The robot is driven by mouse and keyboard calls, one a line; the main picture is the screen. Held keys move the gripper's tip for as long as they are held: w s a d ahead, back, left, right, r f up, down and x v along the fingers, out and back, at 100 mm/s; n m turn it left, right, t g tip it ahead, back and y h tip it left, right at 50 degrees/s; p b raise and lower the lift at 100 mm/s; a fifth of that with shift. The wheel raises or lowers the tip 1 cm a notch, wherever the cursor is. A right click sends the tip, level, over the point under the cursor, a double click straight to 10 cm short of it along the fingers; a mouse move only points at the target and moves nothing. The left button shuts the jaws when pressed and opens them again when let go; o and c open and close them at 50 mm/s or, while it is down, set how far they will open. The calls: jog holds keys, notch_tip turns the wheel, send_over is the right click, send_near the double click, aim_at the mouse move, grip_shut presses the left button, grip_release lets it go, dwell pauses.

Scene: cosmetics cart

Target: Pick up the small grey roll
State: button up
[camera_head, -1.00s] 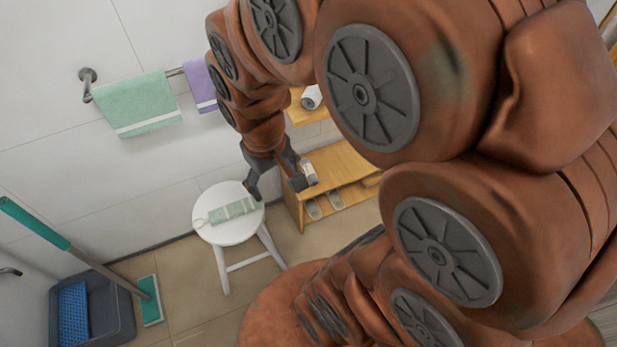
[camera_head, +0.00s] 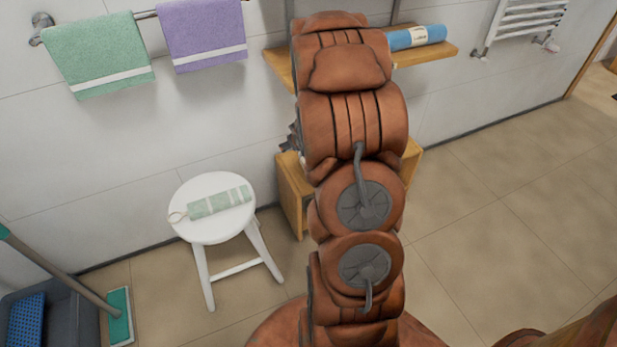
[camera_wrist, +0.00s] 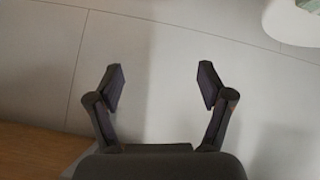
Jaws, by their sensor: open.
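No small grey roll is visible in either current view; my arm covers much of the wooden bench (camera_head: 292,197) and part of the shelf above it. In the wrist view my gripper (camera_wrist: 162,84) is open, with nothing between its fingers. Its fingers stand in front of the pale tiled wall, with a wooden edge (camera_wrist: 35,150) at the lower left. In the head view my gripper is mostly hidden behind my arm; only dark bits show at the arm's left side.
A blue roll (camera_head: 417,37) lies on the wall shelf (camera_head: 440,53). Green (camera_head: 100,52) and purple (camera_head: 203,35) towels hang at left. A mop (camera_head: 119,315) stands lower left. The floor at right is clear.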

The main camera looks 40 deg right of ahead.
jog(key=d+f+t+b, duration=0.2)
jog(key=f+b, duration=0.3)
jog(key=f, duration=0.3)
jog(key=s+d+f+m+t+h+b, duration=0.1)
jog(key=d+f+b, duration=0.3)
jog(key=f, duration=0.4)
jog(key=d+f+m+t+b, duration=0.1)
jog(key=d+f+t+b, duration=0.2)
jog(key=f+b, duration=0.3)
jog(key=shift+s+d+f+t, duration=0.1)
jog(key=shift+f+t, duration=0.05)
jog(key=shift+f, duration=0.45)
jog(key=shift+s+f+t, duration=0.1)
jog(key=shift+f+t, duration=0.05)
jog(key=shift+f, duration=0.4)
jog(key=shift+s+d+f+b, duration=0.1)
jog(key=shift+s+f+b, duration=0.1)
jog(key=shift+b, duration=0.1)
jog(key=shift+w+d+f+t+h+b, duration=0.15)
jog(key=shift+w+d+b, duration=0.15)
jog(key=shift+w, duration=0.4)
jog(key=shift+w+d+t+h+b, duration=0.15)
jog(key=shift+w+d+b, duration=0.15)
jog(key=shift+w, duration=0.35)
jog(key=b+x, duration=0.2)
jog(key=x, duration=0.2)
jog(key=shift+a+f, duration=0.15)
jog(key=shift+w+d, duration=0.2)
jog(key=shift+w, duration=0.25)
jog(key=shift+c, duration=0.5)
